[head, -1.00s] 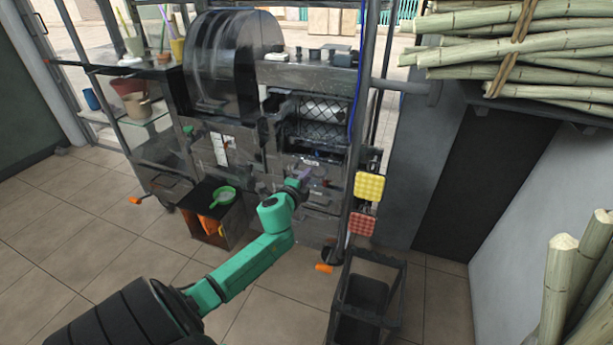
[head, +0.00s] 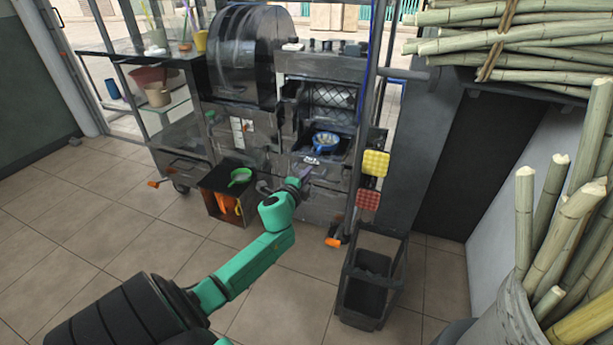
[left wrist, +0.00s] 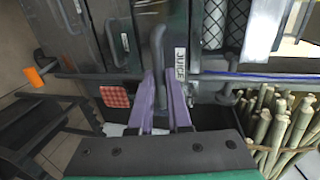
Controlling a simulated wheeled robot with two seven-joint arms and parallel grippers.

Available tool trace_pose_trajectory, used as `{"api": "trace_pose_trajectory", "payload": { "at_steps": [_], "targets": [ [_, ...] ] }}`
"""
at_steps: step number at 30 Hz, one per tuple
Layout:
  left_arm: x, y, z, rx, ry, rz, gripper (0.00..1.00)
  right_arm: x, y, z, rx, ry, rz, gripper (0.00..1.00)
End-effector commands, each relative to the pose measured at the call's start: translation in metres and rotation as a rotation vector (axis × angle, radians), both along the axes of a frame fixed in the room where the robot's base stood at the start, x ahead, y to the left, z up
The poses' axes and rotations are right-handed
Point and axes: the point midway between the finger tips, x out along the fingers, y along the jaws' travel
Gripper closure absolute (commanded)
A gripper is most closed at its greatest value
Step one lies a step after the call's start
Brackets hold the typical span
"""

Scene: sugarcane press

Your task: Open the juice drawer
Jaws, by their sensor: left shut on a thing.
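The juice drawer (head: 327,172) is in the lower front of the dark metal press. Its open top shows a blue strainer (head: 326,141) inside, so it stands at least partly pulled out. My left gripper (head: 304,174) reaches its front. In the left wrist view, the purple fingers (left wrist: 164,84) are shut on a grey bar handle (left wrist: 158,52). A white JUICE label (left wrist: 180,65) is just right of the handle. The gripped spot is partly hidden by the fingers. My right gripper is not in view.
A black bin (head: 367,285) stands on the floor right of my arm. A box with a green strainer (head: 240,176) stands left of the gripper. Yellow (head: 375,163) and red (head: 368,199) pads hang on the press's right post. Tiled floor in front is mostly clear.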

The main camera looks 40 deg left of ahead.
Motion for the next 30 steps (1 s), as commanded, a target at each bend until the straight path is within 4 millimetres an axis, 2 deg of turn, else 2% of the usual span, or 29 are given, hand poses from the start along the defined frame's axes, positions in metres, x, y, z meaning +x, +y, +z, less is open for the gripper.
{"api": "trace_pose_trajectory", "payload": {
  "at_steps": [3, 4, 6, 16, 20, 22, 30],
  "targets": [
    [0.000, 0.000, 0.000, 0.000, 0.000, -0.001, 1.00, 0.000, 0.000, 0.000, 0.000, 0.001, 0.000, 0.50],
    [0.000, 0.000, 0.000, 0.000, 0.000, -0.001, 0.76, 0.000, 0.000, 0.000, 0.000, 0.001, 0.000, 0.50],
    [0.000, 0.000, 0.000, 0.000, 0.000, -0.001, 0.54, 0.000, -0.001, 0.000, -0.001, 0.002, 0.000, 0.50],
    [-0.002, -0.001, 0.000, 0.000, 0.001, 0.000, 0.54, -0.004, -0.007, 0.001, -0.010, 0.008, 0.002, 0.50],
    [-0.014, -0.005, 0.003, -0.001, 0.002, -0.001, 0.54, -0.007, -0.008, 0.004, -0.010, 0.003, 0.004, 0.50],
    [-0.027, -0.010, 0.006, -0.001, 0.003, -0.002, 0.54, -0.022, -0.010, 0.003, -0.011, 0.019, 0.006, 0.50],
    [-0.100, -0.035, 0.021, -0.003, 0.004, 0.000, 0.54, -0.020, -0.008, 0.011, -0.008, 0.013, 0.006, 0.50]
  ]
}}
